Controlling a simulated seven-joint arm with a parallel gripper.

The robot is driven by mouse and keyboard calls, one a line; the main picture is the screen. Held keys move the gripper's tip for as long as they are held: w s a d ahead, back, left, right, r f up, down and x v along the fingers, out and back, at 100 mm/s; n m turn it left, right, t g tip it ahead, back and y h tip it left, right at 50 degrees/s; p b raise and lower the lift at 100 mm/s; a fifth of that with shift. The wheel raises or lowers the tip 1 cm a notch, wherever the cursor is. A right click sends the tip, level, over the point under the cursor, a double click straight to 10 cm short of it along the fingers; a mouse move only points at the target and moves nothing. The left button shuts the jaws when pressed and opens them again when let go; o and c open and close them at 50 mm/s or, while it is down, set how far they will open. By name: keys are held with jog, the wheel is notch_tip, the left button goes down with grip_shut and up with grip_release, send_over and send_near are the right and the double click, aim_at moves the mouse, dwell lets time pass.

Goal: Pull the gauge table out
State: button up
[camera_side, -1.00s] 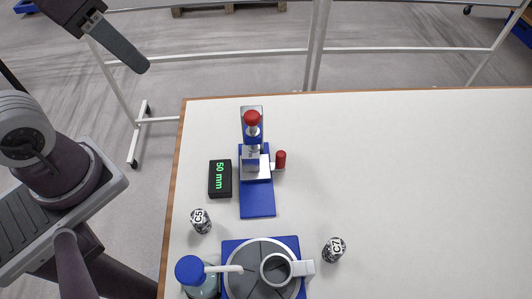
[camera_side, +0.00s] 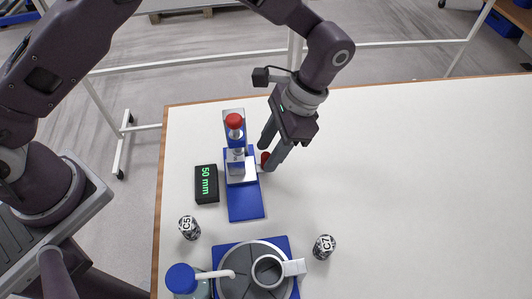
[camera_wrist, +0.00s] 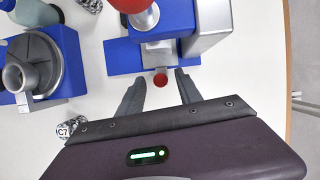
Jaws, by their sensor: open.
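The gauge (camera_side: 235,145) is a blue stand with a red knob on top, upright on the white table. Its silver gauge table (camera_side: 243,175) sits low on the blue base, and a short red handle (camera_side: 265,157) sticks out on the right side. In the wrist view, the red handle (camera_wrist: 160,80) lies between the open fingertips, with the silver gauge table (camera_wrist: 155,56) just beyond. My gripper (camera_wrist: 159,76) is open and points down beside the gauge. In the side view, my gripper (camera_side: 267,160) partly hides the handle. I cannot tell whether a finger touches it.
A black display (camera_side: 206,184) reading 50 mm stands left of the gauge. A vial C5 (camera_side: 189,228), a vial C7 (camera_side: 324,247), a blue-capped bottle (camera_side: 181,279) and a round grey device on a blue base (camera_side: 225,250) stand in front. The right of the table is clear.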

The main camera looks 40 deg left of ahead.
jog(key=shift+x, duration=1.05)
jog(key=shift+c, duration=0.2)
grip_shut()
dwell(0.4)
